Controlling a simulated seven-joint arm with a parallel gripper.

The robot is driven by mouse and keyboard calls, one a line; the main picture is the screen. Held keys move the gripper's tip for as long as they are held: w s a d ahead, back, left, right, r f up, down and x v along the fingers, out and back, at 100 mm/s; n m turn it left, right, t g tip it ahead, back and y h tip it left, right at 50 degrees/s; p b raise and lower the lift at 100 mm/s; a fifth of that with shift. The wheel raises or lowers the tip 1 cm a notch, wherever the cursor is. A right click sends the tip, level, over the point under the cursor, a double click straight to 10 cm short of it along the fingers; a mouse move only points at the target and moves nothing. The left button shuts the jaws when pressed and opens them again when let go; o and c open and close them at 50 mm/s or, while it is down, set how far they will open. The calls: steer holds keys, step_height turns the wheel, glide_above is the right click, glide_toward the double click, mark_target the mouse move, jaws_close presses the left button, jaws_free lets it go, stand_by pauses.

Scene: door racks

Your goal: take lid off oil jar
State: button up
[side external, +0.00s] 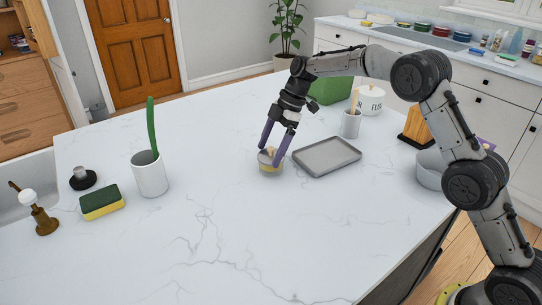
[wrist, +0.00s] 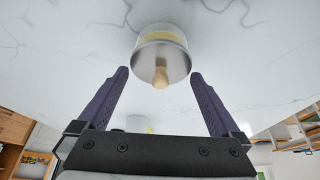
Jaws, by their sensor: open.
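The oil jar (side external: 269,168) is a small, low, yellowish jar on the white marble counter. Its lid is pale with a light wooden knob; in the wrist view the knob (wrist: 160,77) sits at the middle of the grey lid (wrist: 152,63). My gripper (side external: 270,158) is pointed down at the jar with purple fingers on either side of its top. In the wrist view my gripper (wrist: 158,73) is open, and the knob and lid lie between the fingertips, with gaps visible. The lid rests on the jar.
A grey tray (side external: 327,157) lies just right of the jar. Behind it stand a utensil cup (side external: 351,124), a white pot (side external: 370,102) and a green box (side external: 330,90). A white cup (side external: 149,175) and a sponge (side external: 101,203) are at left. The counter in front is clear.

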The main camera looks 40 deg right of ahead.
steer(key=c, duration=0.9)
steer(key=shift+c, duration=0.4)
steer(key=shift+r, duration=0.15)
